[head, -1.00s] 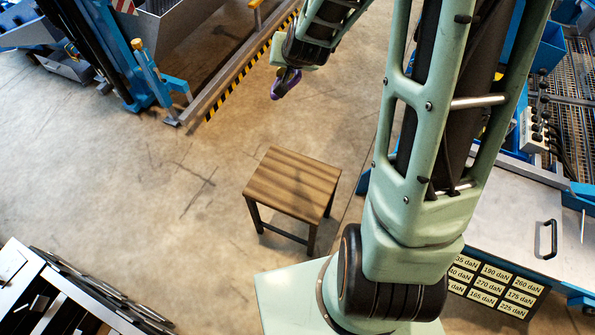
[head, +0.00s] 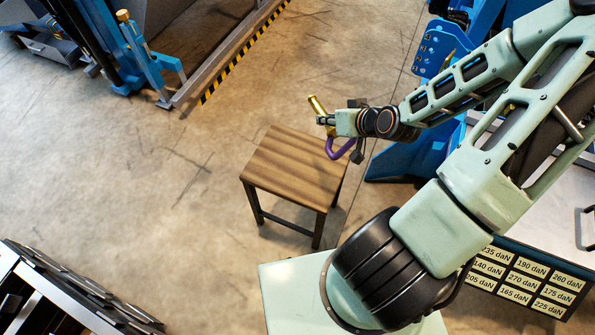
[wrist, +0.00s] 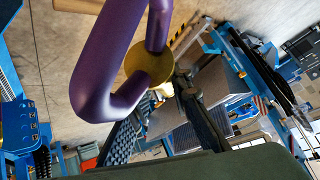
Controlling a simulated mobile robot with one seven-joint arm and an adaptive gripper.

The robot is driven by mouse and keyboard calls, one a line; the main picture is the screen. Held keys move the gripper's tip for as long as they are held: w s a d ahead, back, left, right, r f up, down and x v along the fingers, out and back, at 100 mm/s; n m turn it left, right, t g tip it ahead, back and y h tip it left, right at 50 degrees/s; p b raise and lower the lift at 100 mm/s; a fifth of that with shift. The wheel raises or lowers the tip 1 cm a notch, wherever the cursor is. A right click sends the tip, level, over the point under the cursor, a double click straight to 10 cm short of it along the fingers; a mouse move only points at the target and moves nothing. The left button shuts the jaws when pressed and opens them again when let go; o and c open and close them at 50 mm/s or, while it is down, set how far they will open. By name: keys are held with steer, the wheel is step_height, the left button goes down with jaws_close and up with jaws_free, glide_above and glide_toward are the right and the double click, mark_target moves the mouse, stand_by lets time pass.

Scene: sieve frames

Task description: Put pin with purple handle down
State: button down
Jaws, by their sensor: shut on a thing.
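The pin has a purple loop handle (head: 339,149) and a brass-coloured shaft (head: 317,104). My gripper (head: 328,120) is shut on the pin and holds it in the air, over or near the right back edge of the wooden stool (head: 285,168) in the head view. The exact height above the stool cannot be told. In the wrist view the purple handle (wrist: 100,70) fills the upper left, with a round brass collar (wrist: 149,66) beside it. The gripper fingers (wrist: 170,110) show behind the collar.
The stool top looks bare. Concrete floor (head: 150,220) lies open to its left. A blue machine (head: 410,150) stands right of the stool. A labelled panel (head: 520,280) is at lower right, and a dark-topped rack (head: 70,295) at lower left.

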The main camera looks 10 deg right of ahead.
steer(key=s+f+n+g+y+b, duration=0.1)
steer(key=s+f+n+y+b, duration=0.3)
steer(key=f+b, duration=0.7)
steer(key=h+b, duration=0.2)
steer(key=b, duration=0.8)
glide_above(289, 156)
steer(key=s+d, duration=0.3)
steer(key=s, duration=0.1)
steer(key=shift+m, duration=0.4)
step_height(289, 156, down, 12)
steer(key=shift+r, duration=0.15)
steer(key=shift+w+a+f, duration=0.15)
steer(key=shift+w+f, duration=0.05)
steer(key=shift+f, duration=0.05)
step_height(289, 156, down, 3)
steer(key=shift+w+f+b, duration=0.15)
steer(key=shift+b, duration=0.4)
